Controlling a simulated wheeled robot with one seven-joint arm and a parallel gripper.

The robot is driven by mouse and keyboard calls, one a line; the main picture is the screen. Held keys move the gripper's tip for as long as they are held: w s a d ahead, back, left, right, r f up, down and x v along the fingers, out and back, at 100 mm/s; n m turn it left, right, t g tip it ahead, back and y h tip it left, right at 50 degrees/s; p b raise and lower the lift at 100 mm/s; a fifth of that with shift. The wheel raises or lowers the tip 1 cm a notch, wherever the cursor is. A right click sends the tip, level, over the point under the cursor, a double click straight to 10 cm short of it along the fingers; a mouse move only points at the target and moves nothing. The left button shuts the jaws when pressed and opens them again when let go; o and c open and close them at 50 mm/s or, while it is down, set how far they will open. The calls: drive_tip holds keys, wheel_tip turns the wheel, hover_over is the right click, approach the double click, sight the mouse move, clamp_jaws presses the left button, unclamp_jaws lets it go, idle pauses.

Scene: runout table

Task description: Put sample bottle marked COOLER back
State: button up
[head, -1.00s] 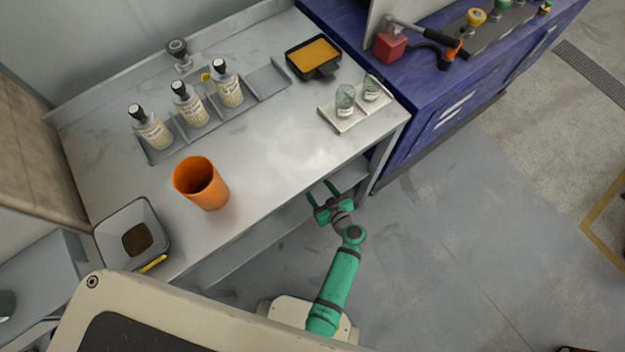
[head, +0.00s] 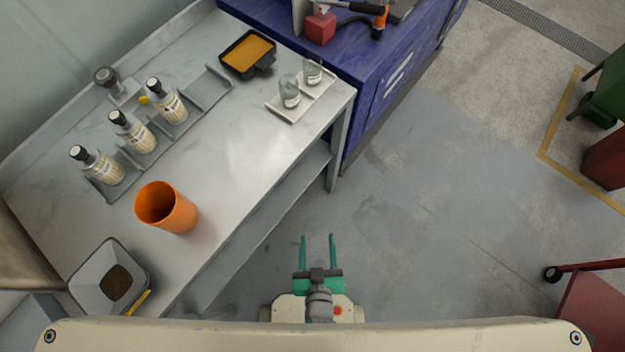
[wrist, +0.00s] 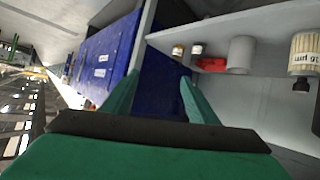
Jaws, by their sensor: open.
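Three sample bottles with black caps and pale labels stand in a grey rack (head: 211,92) on the table: a left one (head: 103,168), a middle one (head: 136,136) and a right one (head: 170,105). I cannot read COOLER on any label. The rack's right end is empty. In the wrist view, another labelled bottle (wrist: 304,53) with a black cap shows at the right edge by a shelf, cap pointing down in the picture; its label is not clearly legible. My gripper (head: 317,240) is open and empty, over the floor in front of the table, apart from all bottles.
The wrist view shows a grey cylinder (wrist: 241,54).

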drive_tip(key=s+a+r+m+t, duration=0.1)
drive_tip(key=s+r+t, duration=0.2)
drive_tip(key=r, duration=1.4)
drive_tip(key=shift+s+a+r, duration=0.15)
drive_tip(key=shift+s+a, duration=0.05)
drive_tip(key=shift+s, duration=0.4)
